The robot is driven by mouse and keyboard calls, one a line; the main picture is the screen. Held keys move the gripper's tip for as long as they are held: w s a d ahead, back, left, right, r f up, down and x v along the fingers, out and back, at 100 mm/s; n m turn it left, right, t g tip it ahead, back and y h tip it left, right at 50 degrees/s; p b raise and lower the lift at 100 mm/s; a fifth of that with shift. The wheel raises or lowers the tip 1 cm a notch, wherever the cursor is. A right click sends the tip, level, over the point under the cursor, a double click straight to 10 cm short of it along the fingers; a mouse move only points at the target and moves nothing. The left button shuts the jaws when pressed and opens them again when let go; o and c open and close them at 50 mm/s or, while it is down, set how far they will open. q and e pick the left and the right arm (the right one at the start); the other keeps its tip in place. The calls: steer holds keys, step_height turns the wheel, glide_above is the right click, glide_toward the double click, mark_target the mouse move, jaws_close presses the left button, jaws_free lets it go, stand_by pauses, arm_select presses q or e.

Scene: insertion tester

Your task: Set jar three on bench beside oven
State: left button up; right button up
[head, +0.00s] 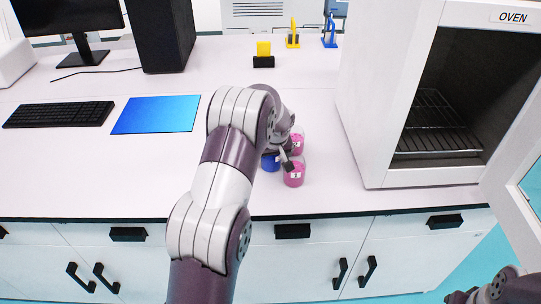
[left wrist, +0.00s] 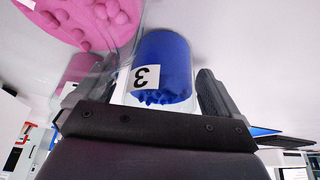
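Jar three is the blue jar (head: 270,162) on the bench left of the oven, partly hidden by my left arm. In the left wrist view, jar three (left wrist: 163,70) shows its "3" label and lies between the two fingers of my left gripper (left wrist: 155,95). Whether the fingers press on the glass is unclear. My left gripper (head: 284,156) also shows in the head view, close by the jars. The white oven (head: 376,100) stands on the bench to the right. Part of my right arm shows at the bottom right corner; its finger state is unclear.
A pink jar labelled 1 (head: 294,175) and another pink jar (head: 298,143) stand close to the right of jar three. The oven door (head: 520,190) hangs open at the right. Bare bench lies between the pink jars and the oven. A keyboard (head: 58,114) and blue mat (head: 156,114) lie left.

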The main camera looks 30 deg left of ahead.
arm_select(q)
steer(key=shift+r, duration=0.25)
steer(key=v, duration=1.2)
steer(key=s+d+f+m+h, duration=0.1)
steer(key=s+d+f+m, duration=0.1)
steer(key=s, duration=0.6)
steer(key=s+d+f+m+g+h, duration=0.1)
steer(key=s+d+f+m, duration=0.1)
steer(key=s+d+m, duration=0.2)
steer(key=s+d+f+m+g+h, duration=0.1)
steer(key=s+d+f+m, duration=0.1)
steer(key=s+d, duration=0.5)
steer(key=s, duration=0.5)
steer(key=shift+d+m+p, duration=0.3)
steer(key=shift+m+p, duration=0.1)
